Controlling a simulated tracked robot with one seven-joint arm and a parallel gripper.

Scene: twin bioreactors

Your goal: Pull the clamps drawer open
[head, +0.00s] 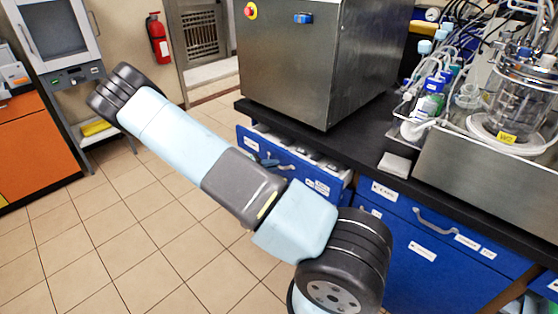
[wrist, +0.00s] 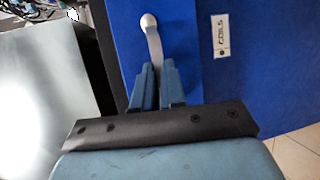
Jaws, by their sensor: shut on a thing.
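The blue drawer (head: 305,178) under the left end of the dark bench stands partly pulled out, with several small pale and dark items showing inside. Its front carries white labels too small to read in the head view. My gripper (head: 270,162) is at this drawer's front, partly hidden behind my arm. In the wrist view my gripper (wrist: 158,78) has its two blue fingers shut on the pale curved drawer handle (wrist: 152,38). The drawer front (wrist: 180,45) lies just behind the handle.
A neighbouring blue panel with a label reading COILS (wrist: 222,36) adjoins the held drawer. A steel cabinet (head: 310,60) stands on the bench (head: 400,172) above. Another blue drawer with a handle (head: 436,222) is to the right. Tiled floor (head: 150,240) at left is clear.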

